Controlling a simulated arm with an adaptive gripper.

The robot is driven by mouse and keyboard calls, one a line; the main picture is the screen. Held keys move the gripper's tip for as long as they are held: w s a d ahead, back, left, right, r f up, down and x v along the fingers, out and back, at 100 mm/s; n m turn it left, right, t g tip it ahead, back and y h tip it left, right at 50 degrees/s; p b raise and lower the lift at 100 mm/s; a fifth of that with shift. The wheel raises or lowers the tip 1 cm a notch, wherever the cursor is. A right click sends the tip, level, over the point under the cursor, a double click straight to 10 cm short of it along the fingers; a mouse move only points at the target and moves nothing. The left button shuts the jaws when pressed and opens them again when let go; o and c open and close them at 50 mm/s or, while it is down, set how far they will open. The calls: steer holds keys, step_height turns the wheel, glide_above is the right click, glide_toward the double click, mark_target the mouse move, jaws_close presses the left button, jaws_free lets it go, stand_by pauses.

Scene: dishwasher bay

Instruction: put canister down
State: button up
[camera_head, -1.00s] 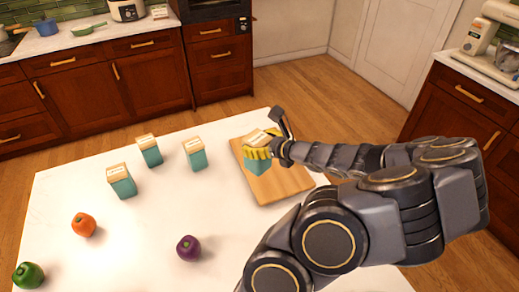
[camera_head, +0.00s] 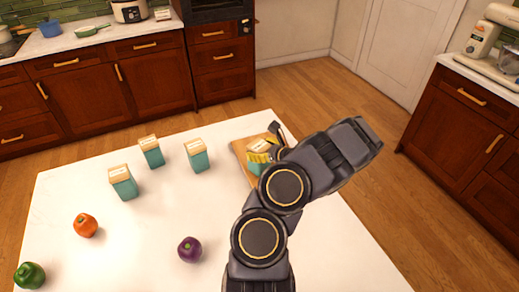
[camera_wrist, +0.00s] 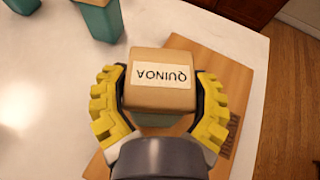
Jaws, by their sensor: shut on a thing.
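A teal canister with a tan lid labelled "QUINOA" (camera_wrist: 160,78) is between the yellow fingers of my gripper (camera_wrist: 160,108) in the wrist view. My gripper is shut on it, one finger on each side. In the head view the held canister (camera_head: 259,146) shows partly behind my arm, over the wooden board (camera_head: 240,146). The board also shows under it in the wrist view (camera_wrist: 218,62). I cannot tell whether the canister's base touches the board. Three similar canisters stand upright on the white table to the left: one (camera_head: 123,182), one (camera_head: 151,151) and one (camera_head: 197,155).
An orange vegetable (camera_head: 85,225), a purple one (camera_head: 190,250) and a green pepper (camera_head: 30,275) lie on the white table (camera_head: 140,245). The table is clear between them and the canisters. Wooden cabinets (camera_head: 150,69) stand beyond the floor at the back.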

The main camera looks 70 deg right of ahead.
steer(key=shift+f, duration=0.3)
steer(key=o, duration=1.2)
